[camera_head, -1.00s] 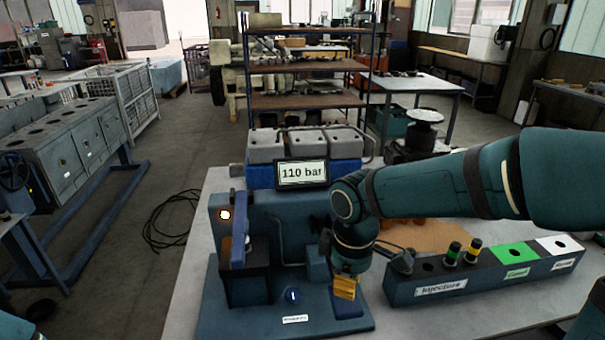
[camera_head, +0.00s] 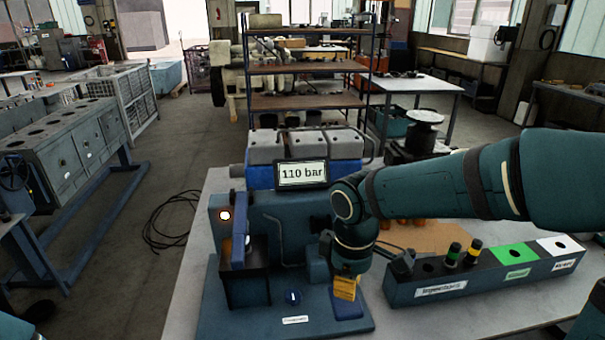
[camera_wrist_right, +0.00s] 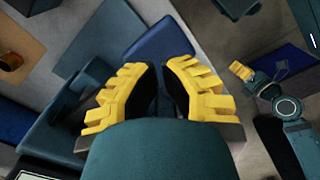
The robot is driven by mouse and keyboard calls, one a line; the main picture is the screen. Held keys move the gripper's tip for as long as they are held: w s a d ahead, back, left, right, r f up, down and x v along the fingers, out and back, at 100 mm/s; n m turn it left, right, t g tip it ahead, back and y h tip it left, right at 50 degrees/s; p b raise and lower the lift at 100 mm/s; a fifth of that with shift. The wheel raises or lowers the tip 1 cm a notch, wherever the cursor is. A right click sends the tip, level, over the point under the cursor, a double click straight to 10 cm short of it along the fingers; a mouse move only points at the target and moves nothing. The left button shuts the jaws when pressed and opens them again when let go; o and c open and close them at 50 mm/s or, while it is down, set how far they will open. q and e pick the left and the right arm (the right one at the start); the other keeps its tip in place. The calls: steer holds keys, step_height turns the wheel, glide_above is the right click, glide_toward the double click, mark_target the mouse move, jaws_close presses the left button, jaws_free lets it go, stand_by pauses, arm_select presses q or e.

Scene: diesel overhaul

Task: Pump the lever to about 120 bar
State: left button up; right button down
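The pressure display (camera_head: 302,174) reads 110 bar. It stands over the blue-green pump tester (camera_head: 275,215) on the table. An upright blue bar (camera_head: 239,228) is on the tester's left side; I cannot tell whether this is the lever. My right gripper (camera_head: 345,290) points down at the tester's right front, just over a blue pad (camera_head: 349,305). In the right wrist view my right gripper's yellow fingers (camera_wrist_right: 163,88) are close together with a narrow dark gap; what is between them is unclear. My left gripper (camera_wrist_right: 241,70) shows small in that view, its opening unclear.
An injector rack (camera_head: 430,285) with green and white sections stands right of my right gripper. Grey blocks on a blue base (camera_head: 305,146) stand behind the display. A dark cable (camera_head: 170,222) lies on the floor to the left. The tabletop (camera_head: 400,325) in front of the rack is clear.

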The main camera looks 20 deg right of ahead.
arm_select(q)
steer(key=shift+s+d+f+b, duration=0.1)
steer(key=shift+s+f+b, duration=0.15)
steer(key=shift+f+b, duration=0.45)
steer(key=shift+s+f+b, duration=0.2)
steer(key=shift+f+b, duration=0.45)
arm_select(e)
steer(key=shift+w+f, duration=0.1)
steer(key=shift+f, duration=1.8)
arm_select(q)
steer(key=shift+r, duration=0.1)
arm_select(e)
steer(key=shift+r, duration=0.15)
steer(key=r+p, duration=0.1)
steer(key=s+r+p, duration=0.1)
steer(key=r+p, duration=0.1)
steer(key=shift+a+r, duration=0.1)
steer(key=shift+r, duration=0.2)
arm_select(q)
step_height(320, 180, up, 3)
arm_select(e)
steer(key=shift+w, duration=0.1)
step_height(320, 180, up, 4)
steer(key=p, duration=0.3)
steer(key=shift+p, duration=0.4)
arm_select(q)
step_height(320, 180, up, 4)
steer(key=shift+f, duration=0.25)
